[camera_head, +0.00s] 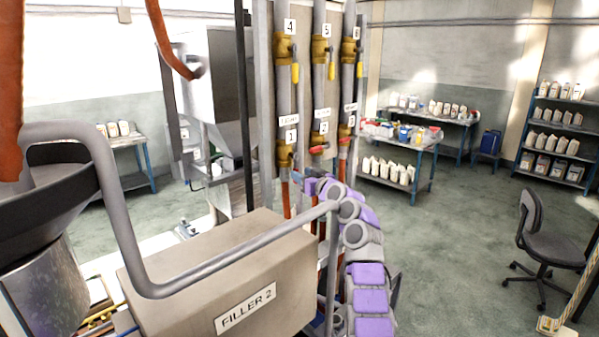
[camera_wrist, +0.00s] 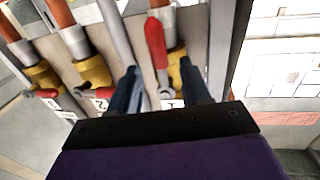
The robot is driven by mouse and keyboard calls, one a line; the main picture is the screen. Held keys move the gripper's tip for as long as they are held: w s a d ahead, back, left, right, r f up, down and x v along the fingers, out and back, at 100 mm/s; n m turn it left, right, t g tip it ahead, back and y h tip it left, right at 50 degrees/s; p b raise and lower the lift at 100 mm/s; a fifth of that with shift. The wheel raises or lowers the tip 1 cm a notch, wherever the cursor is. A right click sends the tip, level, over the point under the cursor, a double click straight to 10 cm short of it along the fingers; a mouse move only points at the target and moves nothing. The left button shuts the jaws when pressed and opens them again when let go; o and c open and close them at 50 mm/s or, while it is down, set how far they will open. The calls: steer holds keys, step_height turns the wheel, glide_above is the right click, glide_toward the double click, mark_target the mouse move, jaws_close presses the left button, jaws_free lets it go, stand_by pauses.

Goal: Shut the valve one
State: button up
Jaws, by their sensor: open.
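Valve one (camera_head: 285,155) is the brass valve at the lower left of the pipe panel, under the label 1. In the wrist view its brass body (camera_wrist: 177,66) is at the right, and its long red handle (camera_wrist: 156,48) runs roughly along the pipe. My gripper (camera_wrist: 160,68) is open, with its two dark fingers on either side of the handle and valve. I cannot tell whether a finger touches the handle. In the head view my gripper (camera_head: 309,186) is small, just below and right of valve one.
Valve two (camera_head: 317,148) and valve three (camera_head: 344,142) stand close to the right, with red handles. Upper valves (camera_head: 322,50) have yellow handles. The Filler 2 box (camera_head: 210,270) and a grey rail (camera_head: 230,258) are in front.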

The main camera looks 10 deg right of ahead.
mark_target(296, 169)
steer(key=p+x, duration=0.1)
steer(key=x, duration=0.1)
steer(key=shift+w+a+p, duration=0.1)
steer(key=shift+w+p, duration=0.2)
steer(key=shift+p, duration=0.1)
steer(key=shift+c, duration=0.3)
jaws_close()
stand_by(0.5)
